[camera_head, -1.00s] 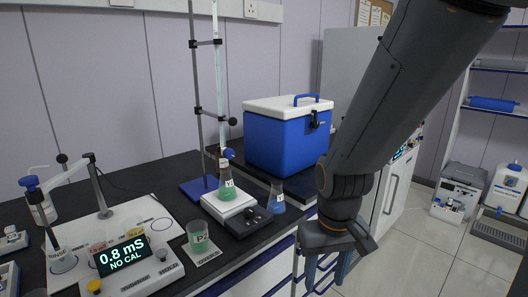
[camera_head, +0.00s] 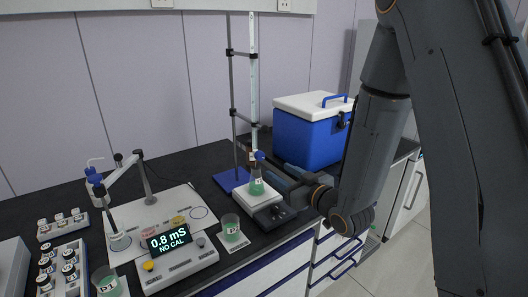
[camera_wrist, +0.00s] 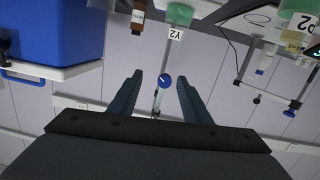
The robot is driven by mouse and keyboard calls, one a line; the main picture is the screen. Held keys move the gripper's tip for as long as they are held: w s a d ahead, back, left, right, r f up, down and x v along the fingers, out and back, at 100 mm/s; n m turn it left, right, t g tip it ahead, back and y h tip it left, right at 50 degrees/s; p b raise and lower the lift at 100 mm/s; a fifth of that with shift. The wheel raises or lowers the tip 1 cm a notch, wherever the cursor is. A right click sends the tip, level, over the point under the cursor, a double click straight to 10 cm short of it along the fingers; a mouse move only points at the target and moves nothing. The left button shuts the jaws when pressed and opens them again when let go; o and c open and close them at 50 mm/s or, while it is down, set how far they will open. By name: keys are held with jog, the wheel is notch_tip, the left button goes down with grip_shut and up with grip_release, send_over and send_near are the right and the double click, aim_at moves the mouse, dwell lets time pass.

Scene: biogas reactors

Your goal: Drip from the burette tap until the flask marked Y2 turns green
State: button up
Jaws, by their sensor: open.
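The Y2 flask (camera_head: 257,187) stands upright on a white stirrer plate (camera_head: 252,198) and holds green liquid; it also shows inverted in the wrist view (camera_wrist: 179,15). The burette (camera_head: 253,70) is clamped upright above it. Its blue tap (camera_head: 259,155) sits just above the flask mouth. My gripper (camera_head: 272,172) is open, level and close to the tap on its right.
A blue cooler (camera_head: 308,138) stands behind my gripper. The P2 beaker (camera_head: 231,229) is in front of the stirrer. A meter reading 0.8 mS NO CAL (camera_head: 170,240) and a probe stand (camera_head: 146,180) are to the left. A brown bottle (camera_wrist: 138,18) shows in the wrist view.

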aim_at(262, 157)
jog(key=shift+t+y, duration=0.3)
jog(key=shift+y, duration=0.4)
jog(key=w+a+p, duration=0.1)
jog(key=w, duration=0.1)
jog(key=w+a+r+p, duration=0.1)
jog(key=w+a, duration=0.1)
jog(key=w+a+r+p, duration=0.1)
jog(key=a, duration=0.1)
jog(key=shift+w+a, duration=0.2)
jog(key=shift+w, duration=0.2)
jog(key=c, duration=1)
jog(key=shift+c, duration=0.2)
